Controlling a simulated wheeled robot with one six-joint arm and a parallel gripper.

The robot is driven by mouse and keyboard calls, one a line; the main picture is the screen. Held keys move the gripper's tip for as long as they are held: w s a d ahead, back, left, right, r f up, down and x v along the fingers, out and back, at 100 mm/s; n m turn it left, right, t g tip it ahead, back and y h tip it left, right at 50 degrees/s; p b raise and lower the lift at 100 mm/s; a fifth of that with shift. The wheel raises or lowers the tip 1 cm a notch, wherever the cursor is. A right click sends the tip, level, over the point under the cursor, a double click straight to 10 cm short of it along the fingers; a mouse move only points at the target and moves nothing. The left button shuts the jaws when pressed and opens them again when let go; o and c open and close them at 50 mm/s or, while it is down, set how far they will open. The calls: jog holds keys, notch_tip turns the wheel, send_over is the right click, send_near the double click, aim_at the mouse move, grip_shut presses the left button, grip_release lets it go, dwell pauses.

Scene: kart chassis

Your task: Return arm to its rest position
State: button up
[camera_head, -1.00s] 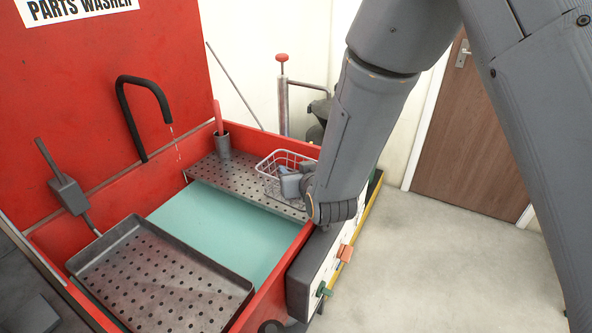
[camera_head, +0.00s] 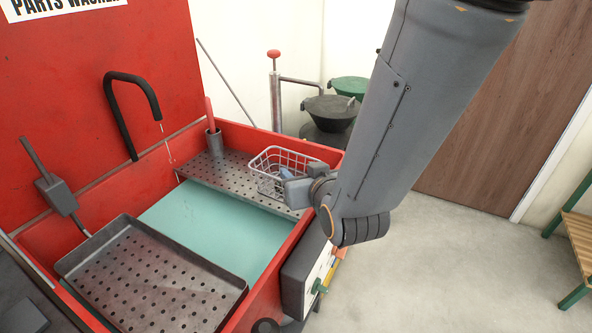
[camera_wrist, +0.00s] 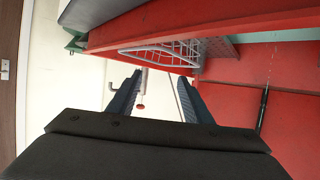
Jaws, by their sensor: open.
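My arm comes down from the top right in the head view, bent at a joint beside the red parts washer's right wall. My gripper (camera_head: 294,190) is at the near right side of a white wire basket (camera_head: 262,178), partly hidden by my own wrist. In the wrist view, my gripper (camera_wrist: 158,76) has two dark fingers spread apart with nothing between them. The wire basket (camera_wrist: 150,57) shows just beyond the fingertips there. Whether the fingers touch it cannot be told.
The parts washer (camera_head: 110,190) has a perforated tray (camera_head: 150,280), a black spout (camera_head: 125,110) and a perforated shelf (camera_head: 225,183). Lidded drums (camera_head: 330,112) and a red-knobbed pump (camera_head: 275,90) stand behind. A wooden shelf (camera_head: 578,235) is at right. Open floor (camera_head: 440,270) lies between.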

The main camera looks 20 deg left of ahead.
jog(key=shift+s+d+r, duration=0.25)
jog(key=shift+s+d, duration=0.1)
jog(key=shift+s, duration=0.1)
